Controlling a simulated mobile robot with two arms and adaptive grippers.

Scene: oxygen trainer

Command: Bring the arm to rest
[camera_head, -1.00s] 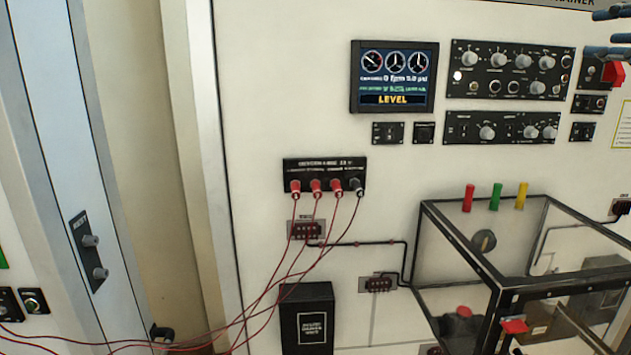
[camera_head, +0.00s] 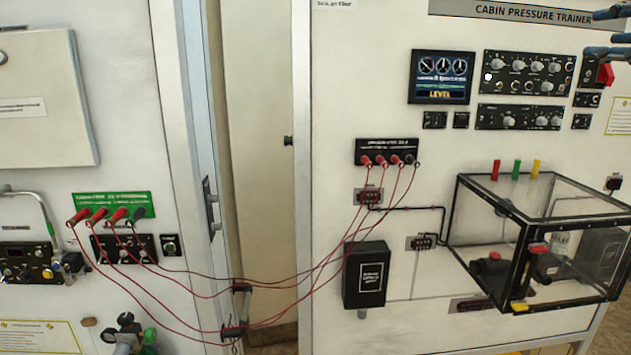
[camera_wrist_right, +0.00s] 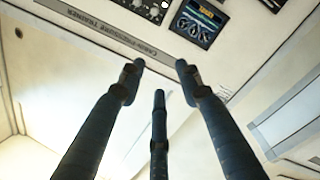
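My right gripper (camera_head: 610,32) shows at the top right edge of the head view, where its dark blue fingers reach in from the right. In the right wrist view its three fingers (camera_wrist_right: 160,78) are spread apart with nothing between them. In the head view the fingers overlap the panel near a red switch cover (camera_head: 605,73); I see no clear contact. The right wrist view shows the white cabin pressure trainer panel and its display (camera_wrist_right: 198,22) beyond the fingertips. The rest of my right arm is out of the head view. My left gripper is not in view.
The cabin pressure trainer (camera_head: 400,25) carries a display (camera_head: 441,78), knob panels (camera_head: 527,75) and a clear box (camera_head: 530,240) that juts out. Red cables (camera_head: 300,285) hang across to the left trainer's green-labelled sockets (camera_head: 110,205). A black box (camera_head: 366,275) is mounted below.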

